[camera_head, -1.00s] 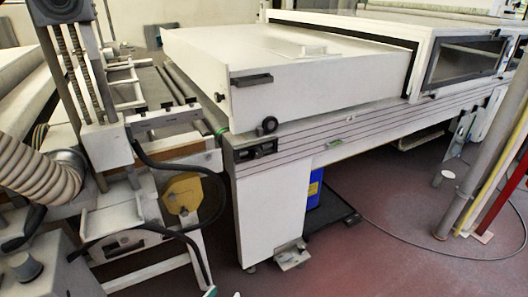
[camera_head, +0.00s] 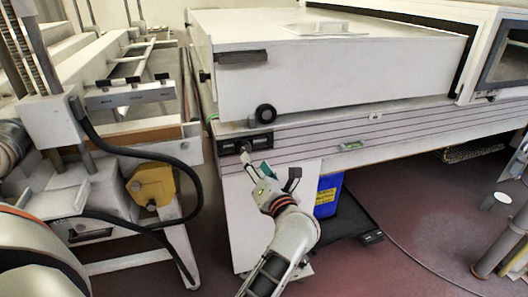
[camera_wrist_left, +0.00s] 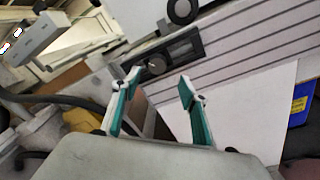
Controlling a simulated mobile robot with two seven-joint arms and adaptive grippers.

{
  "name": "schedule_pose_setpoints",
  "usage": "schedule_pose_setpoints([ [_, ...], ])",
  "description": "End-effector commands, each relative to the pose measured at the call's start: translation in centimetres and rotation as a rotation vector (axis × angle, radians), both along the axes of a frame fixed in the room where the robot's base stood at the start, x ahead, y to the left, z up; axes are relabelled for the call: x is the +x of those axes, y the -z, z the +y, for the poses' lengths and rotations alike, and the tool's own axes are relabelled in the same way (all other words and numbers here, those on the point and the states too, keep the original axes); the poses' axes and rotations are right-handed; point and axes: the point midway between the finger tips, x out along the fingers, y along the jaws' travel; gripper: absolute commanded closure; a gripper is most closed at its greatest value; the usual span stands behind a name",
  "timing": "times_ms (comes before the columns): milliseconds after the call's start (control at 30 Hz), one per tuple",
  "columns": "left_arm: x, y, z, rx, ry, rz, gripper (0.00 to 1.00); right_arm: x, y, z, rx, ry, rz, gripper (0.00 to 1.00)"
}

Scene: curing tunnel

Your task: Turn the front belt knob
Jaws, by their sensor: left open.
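A dark panel (camera_head: 258,143) is set in the front end of the white machine's side rail. A small round knob (camera_wrist_left: 157,66) shows on this panel in the left wrist view; in the head view the fingers are close to it. A larger black round knob (camera_head: 265,114) sits above the panel, at the lower edge of the white housing, and also shows in the wrist view (camera_wrist_left: 183,11). My left gripper (camera_head: 257,164) is open and empty, its green-padded fingers just below the panel. In the wrist view the panel knob appears between the fingertips (camera_wrist_left: 160,77); contact cannot be told.
The white housing (camera_head: 330,75) has a dark handle (camera_head: 242,57) on its front. A blue container (camera_head: 326,195) stands below, behind the white leg. A yellow box (camera_head: 152,185) and a black hose (camera_head: 150,158) are at the left. Open floor lies at the lower right.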

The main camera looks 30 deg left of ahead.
Motion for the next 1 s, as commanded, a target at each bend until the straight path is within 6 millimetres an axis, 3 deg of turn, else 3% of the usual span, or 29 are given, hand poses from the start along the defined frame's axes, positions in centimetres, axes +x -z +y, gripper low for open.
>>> schedule_pose_setpoints([
  [500, 4.0, -0.1, 5.5, 0.009, 0.0, 0.001, 0.56, -0.7, 0.4, 0.7, 0.015, 0.001, 0.014, 0.57],
  [867, 4.3, -0.2, 5.9, 0.008, 0.0, 0.0, 0.56, -0.4, 0.4, 0.3, 0.006, -0.003, 0.009, 0.57],
  [1000, 4.3, -0.2, 5.9, 0.008, 0.0, 0.0, 0.93, -0.4, 0.4, 0.2, 0.002, -0.004, 0.009, 0.57],
])
